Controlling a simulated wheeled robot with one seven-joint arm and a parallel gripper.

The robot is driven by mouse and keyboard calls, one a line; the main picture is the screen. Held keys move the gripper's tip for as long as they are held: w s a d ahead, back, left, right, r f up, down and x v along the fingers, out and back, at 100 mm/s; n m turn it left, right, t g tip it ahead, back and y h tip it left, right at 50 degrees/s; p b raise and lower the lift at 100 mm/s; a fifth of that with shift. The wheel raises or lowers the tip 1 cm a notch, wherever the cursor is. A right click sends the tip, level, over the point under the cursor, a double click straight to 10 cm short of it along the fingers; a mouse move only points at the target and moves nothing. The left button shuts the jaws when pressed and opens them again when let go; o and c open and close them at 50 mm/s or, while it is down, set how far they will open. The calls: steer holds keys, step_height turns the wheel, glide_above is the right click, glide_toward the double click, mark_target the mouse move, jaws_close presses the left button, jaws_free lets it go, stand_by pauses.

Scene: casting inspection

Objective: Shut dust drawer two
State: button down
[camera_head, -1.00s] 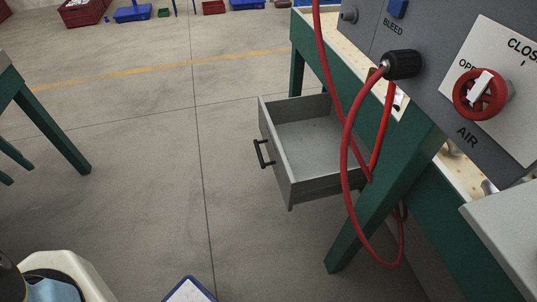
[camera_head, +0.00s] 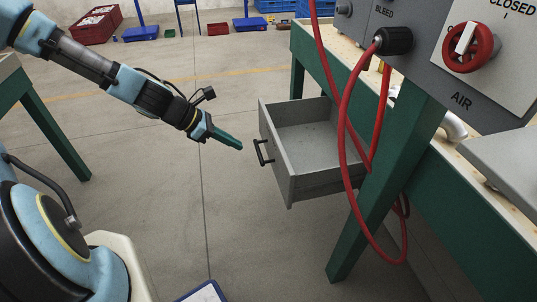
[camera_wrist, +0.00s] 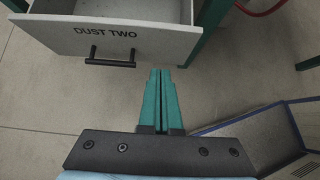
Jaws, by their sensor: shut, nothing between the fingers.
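The grey dust drawer two (camera_head: 276,160) stands pulled out and empty from under the green workbench in the head view. Its black handle (camera_head: 263,152) is on the front face. In the wrist view the drawer front (camera_wrist: 165,42) reads "DUST TWO", with the handle (camera_wrist: 110,60) below the label. My gripper (camera_head: 240,147) is shut and empty, a short way left of the handle in the head view. In the wrist view my gripper's fingers (camera_wrist: 161,72) point toward the drawer, just right of the handle and apart from it.
A red air hose (camera_head: 347,140) hangs in a loop in front of the bench leg (camera_head: 380,190), right of the drawer. A grey panel with a red valve knob (camera_head: 468,47) is above. A blue-edged box (camera_wrist: 262,140) is on the floor. Floor left of the drawer is clear.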

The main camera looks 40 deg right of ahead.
steer(key=x, duration=0.4)
steer(key=d+r+x, duration=0.1)
steer(key=x, duration=0.3)
steer(key=p+x, duration=0.1)
steer(key=x, duration=0.2)
steer(key=shift+s+d, duration=0.6)
steer(key=shift+d, duration=0.25)
